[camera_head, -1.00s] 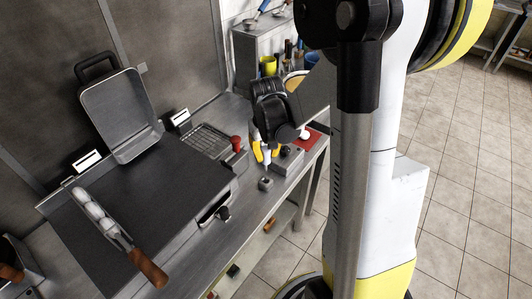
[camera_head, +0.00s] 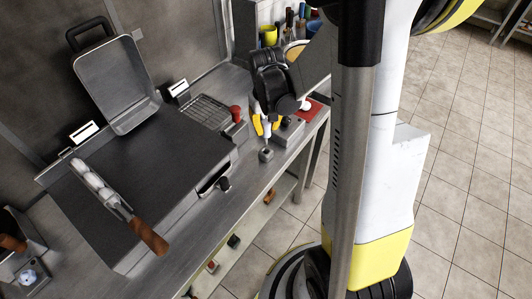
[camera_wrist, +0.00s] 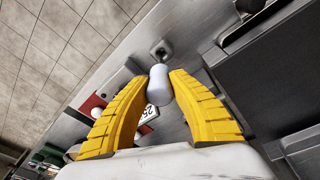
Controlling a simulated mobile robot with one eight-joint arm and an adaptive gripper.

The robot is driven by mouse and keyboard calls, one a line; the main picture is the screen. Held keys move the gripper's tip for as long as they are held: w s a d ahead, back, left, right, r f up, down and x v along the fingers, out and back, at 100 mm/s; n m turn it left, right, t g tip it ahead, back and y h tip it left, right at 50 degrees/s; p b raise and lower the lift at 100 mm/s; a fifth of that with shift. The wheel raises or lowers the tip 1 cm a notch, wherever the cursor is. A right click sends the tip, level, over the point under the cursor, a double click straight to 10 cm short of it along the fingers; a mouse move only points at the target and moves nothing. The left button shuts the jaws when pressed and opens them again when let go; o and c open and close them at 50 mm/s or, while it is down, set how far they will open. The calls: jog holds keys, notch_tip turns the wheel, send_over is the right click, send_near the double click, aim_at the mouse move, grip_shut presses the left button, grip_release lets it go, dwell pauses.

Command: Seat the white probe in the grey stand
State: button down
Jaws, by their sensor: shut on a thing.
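The white probe (camera_wrist: 159,86) is held between the yellow fingertips of my gripper (camera_wrist: 160,82) in the wrist view. In the head view the white probe (camera_head: 266,134) points down below the yellow fingers of my gripper (camera_head: 265,126). The grey stand (camera_head: 266,155) is a small block on the counter, just below the probe's tip in the head view. In the wrist view the stand (camera_wrist: 162,50) shows a dark round hole in its top, beyond the probe's end. The probe appears out of the hole and apart from the stand.
A dark griddle (camera_head: 150,180) with a wooden-handled tool (camera_head: 148,235) fills the left. A grey box with a black knob (camera_head: 287,130) and a red mat (camera_head: 313,108) lie close right of my gripper. The counter's front edge (camera_head: 275,178) is close to the stand.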

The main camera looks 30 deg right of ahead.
aim_at(266, 141)
jog(key=shift+f+b, duration=1.5)
jog(key=shift+f, duration=0.2)
jog(key=shift+f+b, duration=1.7)
jog(key=shift+f, duration=0.1)
dwell(1.3)
jog(key=c, duration=1.2)
grip_release()
jog(key=shift+r, duration=0.15)
jog(key=r, duration=0.4)
jog(key=s+r, duration=0.1)
jog(key=r, duration=0.2)
jog(key=a+r, duration=0.1)
jog(key=r, duration=0.3)
jog(key=shift+s+r, duration=0.3)
jog(key=shift+r, duration=0.05)
